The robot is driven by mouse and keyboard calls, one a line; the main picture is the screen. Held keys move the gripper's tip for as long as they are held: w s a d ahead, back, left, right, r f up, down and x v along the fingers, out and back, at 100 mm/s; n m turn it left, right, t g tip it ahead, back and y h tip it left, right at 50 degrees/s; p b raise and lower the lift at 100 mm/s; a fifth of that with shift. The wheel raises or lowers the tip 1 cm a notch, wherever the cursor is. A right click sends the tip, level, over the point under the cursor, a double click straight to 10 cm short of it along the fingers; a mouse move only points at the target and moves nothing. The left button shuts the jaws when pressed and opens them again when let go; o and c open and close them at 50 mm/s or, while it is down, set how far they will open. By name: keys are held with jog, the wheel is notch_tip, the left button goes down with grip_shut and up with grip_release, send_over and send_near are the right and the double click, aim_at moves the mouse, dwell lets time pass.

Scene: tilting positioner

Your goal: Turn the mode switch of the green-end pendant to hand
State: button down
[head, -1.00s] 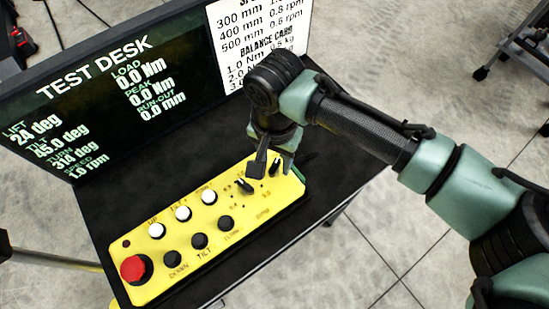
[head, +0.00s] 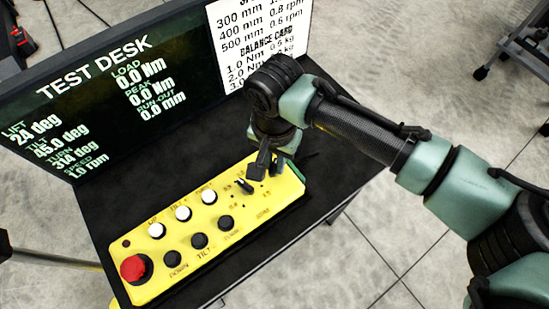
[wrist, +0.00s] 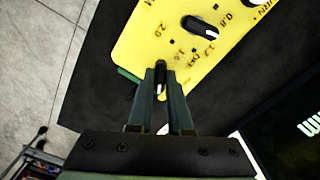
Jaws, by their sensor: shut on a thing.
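The yellow pendant (head: 150,283) lies on the black desk, with a bit of green (wrist: 127,75) at its far end in the wrist view. The mode switch (wrist: 160,89), a small black knob with a white line, is at that end, between my fingertips. My gripper (head: 270,168) points down over the pendant and is shut on this switch. In the wrist view the fingers (wrist: 160,72) stand on both sides of it. The fingers cover most of the switch and its labels, so its setting cannot be read.
A second black rotary knob (head: 243,186) with a number scale sits close beside my fingers. White buttons (head: 182,213), black buttons (head: 199,241) and a red stop button (head: 133,268) fill the rest of the pendant. The test desk screen (head: 100,100) stands behind my gripper.

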jog(key=n+p, duration=0.2)
jog(key=n, duration=0.3)
jog(key=shift+r+n+p, duration=0.1)
jog(key=shift+n+p, duration=0.2)
jog(key=shift+p, duration=0.1)
jog(key=n+p, duration=0.1)
jog(key=n, duration=0.5)
dwell(0.4)
jog(key=c, duration=0.8)
grip_release()
jog(key=shift+c, duration=0.2)
